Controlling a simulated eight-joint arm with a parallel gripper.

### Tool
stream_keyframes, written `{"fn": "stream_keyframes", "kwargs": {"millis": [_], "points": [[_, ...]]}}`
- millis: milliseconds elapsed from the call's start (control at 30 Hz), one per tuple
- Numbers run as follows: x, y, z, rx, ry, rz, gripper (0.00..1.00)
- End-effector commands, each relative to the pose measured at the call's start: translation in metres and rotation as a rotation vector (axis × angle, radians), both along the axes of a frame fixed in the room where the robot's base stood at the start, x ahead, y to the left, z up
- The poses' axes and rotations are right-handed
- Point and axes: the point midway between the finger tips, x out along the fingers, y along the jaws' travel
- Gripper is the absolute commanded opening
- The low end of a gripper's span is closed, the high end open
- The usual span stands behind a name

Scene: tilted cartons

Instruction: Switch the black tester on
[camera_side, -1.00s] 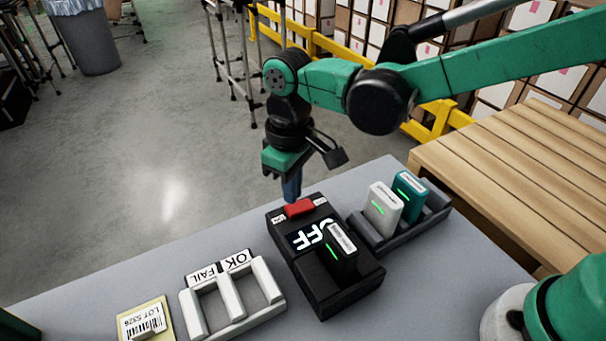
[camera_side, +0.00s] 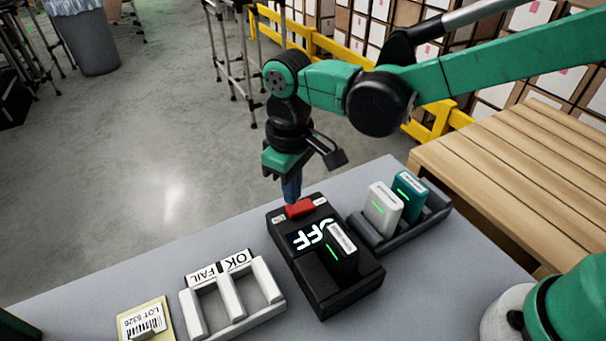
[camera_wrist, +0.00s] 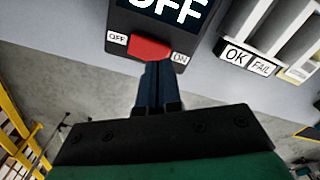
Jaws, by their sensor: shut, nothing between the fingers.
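The black tester (camera_side: 333,284) stands on the grey table with a black pack (camera_side: 341,250) upright in it. Its display (camera_side: 306,240) is lit; in the wrist view the display (camera_wrist: 172,8) reads OFF. The red switch (camera_side: 299,209) is on the tester's far end; in the wrist view the switch (camera_wrist: 150,48) lies between an OFF label (camera_wrist: 117,38) and an ON label (camera_wrist: 180,58). My gripper (camera_side: 291,198) is shut and empty, its blue fingertips (camera_wrist: 158,66) at the switch's edge, towards the ON side. I cannot tell whether they touch it.
A dark holder (camera_side: 398,235) with a white pack (camera_side: 383,208) and a teal pack (camera_side: 410,196) stands to the right. A white two-slot tray (camera_side: 273,285) marked OK and FAIL and a lot card (camera_side: 146,325) are to the left. A wooden pallet (camera_side: 520,170) is beyond the table.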

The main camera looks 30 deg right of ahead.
Motion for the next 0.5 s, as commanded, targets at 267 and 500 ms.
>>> {"fn": "stream_keyframes", "kwargs": {"millis": [267, 500], "points": [[0.0003, 0.0001, -0.0044, 0.0, 0.0, 0.0, 0.0], [0.0002, 0.0001, -0.008, 0.0, 0.0, 0.0, 0.0]]}}
